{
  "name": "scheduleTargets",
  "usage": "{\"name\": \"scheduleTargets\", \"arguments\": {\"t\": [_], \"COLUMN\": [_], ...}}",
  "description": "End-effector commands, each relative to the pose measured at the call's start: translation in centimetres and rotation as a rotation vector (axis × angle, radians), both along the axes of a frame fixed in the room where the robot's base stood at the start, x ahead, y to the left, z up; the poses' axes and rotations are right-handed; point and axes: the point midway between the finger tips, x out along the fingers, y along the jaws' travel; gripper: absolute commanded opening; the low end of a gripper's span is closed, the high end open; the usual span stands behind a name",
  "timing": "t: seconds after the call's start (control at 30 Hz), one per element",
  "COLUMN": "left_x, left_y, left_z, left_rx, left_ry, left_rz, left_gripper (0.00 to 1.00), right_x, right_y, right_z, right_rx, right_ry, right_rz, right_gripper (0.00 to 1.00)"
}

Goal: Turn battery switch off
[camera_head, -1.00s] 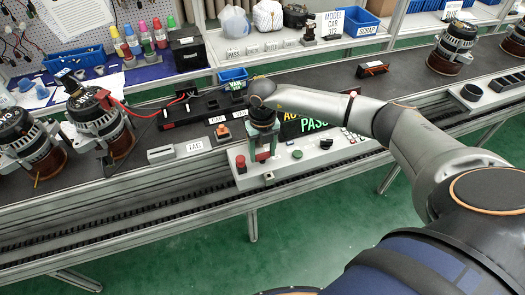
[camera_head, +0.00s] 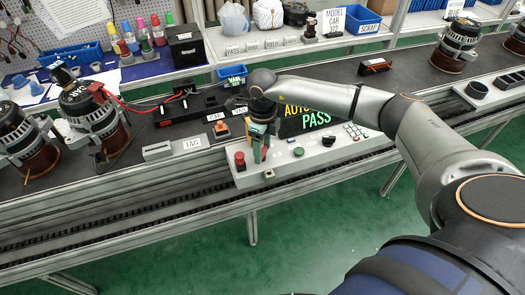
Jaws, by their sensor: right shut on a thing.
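My right gripper (camera_head: 261,149) points down at the left part of the light grey control panel (camera_head: 290,164). It is shut on a small red part between its fingers, which I take to be the battery switch handle (camera_head: 264,153). The fingers hide most of this switch, so its exact setting cannot be read. A display (camera_head: 308,120) behind the gripper shows "PASS" in green, with its upper line partly covered by my arm. My left gripper is not in view.
A red button (camera_head: 239,160) is left of the gripper; a green button (camera_head: 298,152) and black knob (camera_head: 326,141) are to its right. Alternators (camera_head: 92,114) stand on the bench at left. A TAG holder (camera_head: 178,148) lies left of the panel.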

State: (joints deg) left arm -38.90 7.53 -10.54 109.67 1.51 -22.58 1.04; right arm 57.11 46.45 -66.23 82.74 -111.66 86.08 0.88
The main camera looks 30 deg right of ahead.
Motion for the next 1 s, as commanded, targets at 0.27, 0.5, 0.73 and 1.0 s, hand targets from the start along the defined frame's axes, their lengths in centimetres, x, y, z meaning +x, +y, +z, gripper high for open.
{"name": "scheduleTargets", "arguments": {"t": [0.27, 0.5, 0.73, 1.0], "left_x": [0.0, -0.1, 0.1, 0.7], "left_y": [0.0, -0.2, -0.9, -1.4], "left_z": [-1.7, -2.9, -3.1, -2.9], "left_rx": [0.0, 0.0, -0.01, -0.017], "left_ry": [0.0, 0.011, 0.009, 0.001], "left_rz": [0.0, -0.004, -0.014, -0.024], "left_gripper": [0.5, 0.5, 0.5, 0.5], "right_x": [0.1, 0.1, 0.1, 0.1], "right_y": [0.0, 0.0, 0.0, 0.0], "right_z": [-0.1, -0.1, 0.0, 0.0], "right_rx": [0.001, 0.001, 0.0, 0.0], "right_ry": [-0.003, -0.003, -0.003, -0.003], "right_rz": [0.264, 0.481, 0.647, 0.763], "right_gripper": [0.04, 0.04, 0.04, 0.04]}}
